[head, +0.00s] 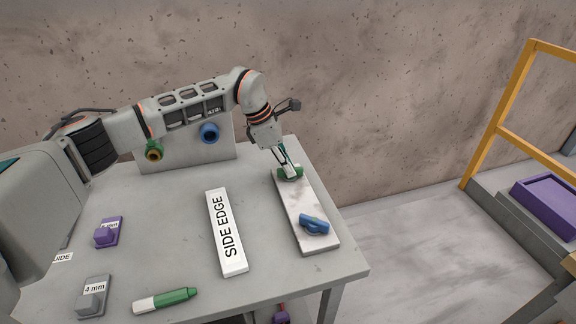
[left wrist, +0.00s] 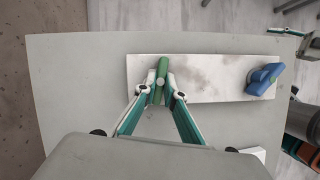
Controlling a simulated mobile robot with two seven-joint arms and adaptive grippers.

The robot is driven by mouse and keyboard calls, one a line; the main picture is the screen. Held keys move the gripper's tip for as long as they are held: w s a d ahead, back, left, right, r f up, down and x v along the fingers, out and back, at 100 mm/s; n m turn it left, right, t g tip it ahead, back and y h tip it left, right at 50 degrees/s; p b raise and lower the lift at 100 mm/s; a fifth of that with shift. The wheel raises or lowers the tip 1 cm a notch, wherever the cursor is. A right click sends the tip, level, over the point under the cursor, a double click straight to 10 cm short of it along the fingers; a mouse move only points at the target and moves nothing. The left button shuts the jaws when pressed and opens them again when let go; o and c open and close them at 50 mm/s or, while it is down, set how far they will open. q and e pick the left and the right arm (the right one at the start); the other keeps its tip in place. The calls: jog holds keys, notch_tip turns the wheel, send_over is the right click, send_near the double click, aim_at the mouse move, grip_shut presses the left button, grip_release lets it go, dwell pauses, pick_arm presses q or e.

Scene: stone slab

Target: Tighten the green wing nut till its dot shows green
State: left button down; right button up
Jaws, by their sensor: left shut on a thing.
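The green wing nut (head: 291,173) sits at the far end of a pale stone slab (head: 298,204) on the table. My left gripper (head: 287,168) reaches down over it. In the left wrist view, my left gripper (left wrist: 160,90) has its fingertips closed on both sides of the green wing nut (left wrist: 162,68). The nut's wings stand lengthwise between the fingers. A blue wing nut (head: 314,225) sits at the near end of the slab, and it also shows in the left wrist view (left wrist: 265,79). No status dot can be made out.
A white block marked SIDE EDGE (head: 227,231) lies left of the slab. A green and white marker (head: 166,300), a purple block (head: 107,233) and a grey 4 mm block (head: 93,297) lie farther left. An upright panel (head: 188,151) with knobs stands behind.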

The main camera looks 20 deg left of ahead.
pick_arm(q)
jog(key=shift+w+m+g, duration=0.1)
jog(key=shift+m+g, duration=0.2)
jog(key=shift+m, duration=0.6)
jog(key=shift+m+g, duration=0.3)
jog(key=shift+m, duration=0.4)
jog(key=shift+w+m+g+h+b, duration=0.1)
jog(key=shift+m+g+h+b, duration=0.3)
jog(key=shift+m+b, duration=0.8)
jog(key=shift+m+p, duration=0.3)
jog(key=c, duration=2.1)
grip_release()
jog(key=shift+c, duration=0.2)
jog(key=v, duration=1.2)
